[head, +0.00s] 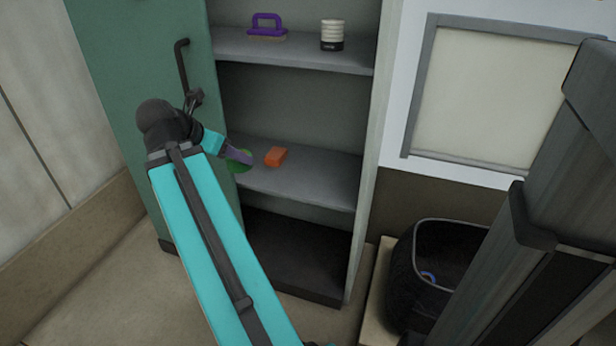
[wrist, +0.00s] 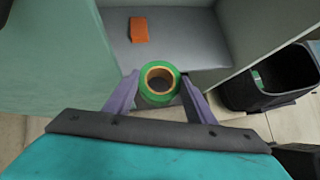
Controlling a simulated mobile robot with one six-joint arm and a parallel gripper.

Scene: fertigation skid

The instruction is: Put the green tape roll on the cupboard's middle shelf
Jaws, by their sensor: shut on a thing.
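The green tape roll (wrist: 159,98) is between the two purple fingers of my gripper (wrist: 158,92), which is shut on it. In the head view the roll (head: 240,167) shows only in part behind my gripper (head: 240,157), at the left front of the cupboard's middle shelf (head: 310,182). In the wrist view the roll is at the front edge of the middle shelf (wrist: 190,40). I cannot tell whether it touches the shelf. An orange block (head: 276,156) lies on that shelf, right of the roll; it also shows in the wrist view (wrist: 139,29).
The green cupboard door (head: 135,75) stands open at the left. The upper shelf (head: 300,50) holds a purple-handled brush (head: 267,27) and a white-and-black container (head: 332,35). A dark bin (head: 425,275) stands right of the cupboard. The middle shelf's right part is clear.

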